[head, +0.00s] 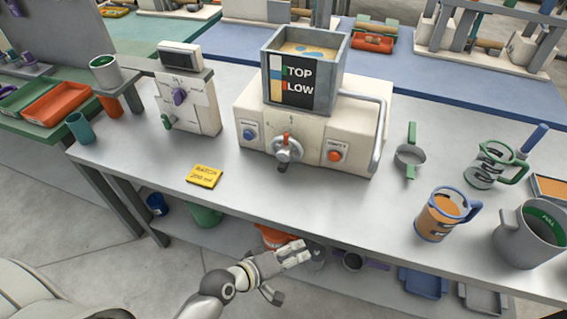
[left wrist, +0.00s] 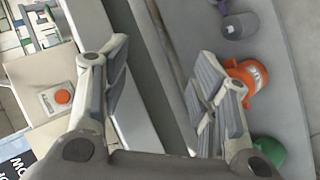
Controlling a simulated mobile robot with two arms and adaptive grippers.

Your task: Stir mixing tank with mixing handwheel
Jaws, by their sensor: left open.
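The mixing tank (head: 325,62) is a square grey open box with liquid inside and a "TOP / LOW" label, on top of a white machine body (head: 370,100). The mixing handwheel (head: 287,149) is a grey wheel with a dark knob on the body's front, between a blue button (head: 249,135) and an orange button (head: 335,155). My left gripper (head: 284,274) is open and empty, in front of the table's front edge, well below and apart from the handwheel. The left wrist view shows its spread fingers (left wrist: 160,70) and an orange button (left wrist: 62,97). My right gripper is not in view.
A yellow card (head: 204,176) lies front left on the table. A small white device (head: 187,105) stands left. A grey strainer (head: 410,156), an orange-filled jug (head: 436,215) and a grey pot (head: 525,240) stand right. An orange bucket (left wrist: 250,78) sits on the lower shelf.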

